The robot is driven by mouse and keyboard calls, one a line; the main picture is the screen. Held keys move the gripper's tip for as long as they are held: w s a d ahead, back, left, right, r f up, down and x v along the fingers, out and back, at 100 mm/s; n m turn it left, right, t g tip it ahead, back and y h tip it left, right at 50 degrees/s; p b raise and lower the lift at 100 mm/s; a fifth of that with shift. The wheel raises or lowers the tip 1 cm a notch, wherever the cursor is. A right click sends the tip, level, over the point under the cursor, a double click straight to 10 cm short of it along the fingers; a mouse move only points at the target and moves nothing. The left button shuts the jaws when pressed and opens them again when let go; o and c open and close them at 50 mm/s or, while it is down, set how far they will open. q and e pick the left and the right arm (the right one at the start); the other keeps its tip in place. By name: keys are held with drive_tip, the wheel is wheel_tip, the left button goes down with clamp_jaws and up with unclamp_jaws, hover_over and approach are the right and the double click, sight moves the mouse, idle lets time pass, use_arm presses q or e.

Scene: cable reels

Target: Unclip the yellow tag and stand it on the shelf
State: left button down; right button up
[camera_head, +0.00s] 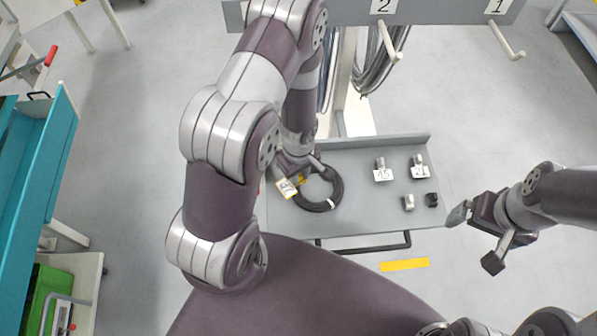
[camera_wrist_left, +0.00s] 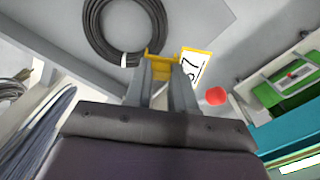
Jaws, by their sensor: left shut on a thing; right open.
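The yellow tag (camera_head: 287,188), a white plate with a yellow border and dark marking, is beside the black cable coil (camera_head: 335,190) at the left of the grey shelf (camera_head: 370,220). My left gripper (camera_head: 301,179) is shut on the tag's yellow clip. In the left wrist view, the fingers (camera_wrist_left: 163,70) pinch the clip (camera_wrist_left: 160,54), and the tag plate (camera_wrist_left: 197,66) leans off to the right. The clip shows close to the coil's rim (camera_wrist_left: 88,30); I cannot tell whether they touch. My right gripper (camera_head: 475,238) is open and empty, right of the shelf.
Tags 15 (camera_head: 383,175) and 21 (camera_head: 420,172) stand on the shelf's right half. A light clip (camera_head: 408,202) and a black clip (camera_head: 432,200) lie in front. A numbered rail (camera_head: 440,12) with pegs and hanging cables is behind. A teal cart (camera_head: 35,170) stands left.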

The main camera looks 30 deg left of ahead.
use_arm(q)
drive_tip(key=shift+r+p, duration=1.3)
drive_tip(key=shift+r, duration=0.1)
drive_tip(key=shift+f, duration=0.1)
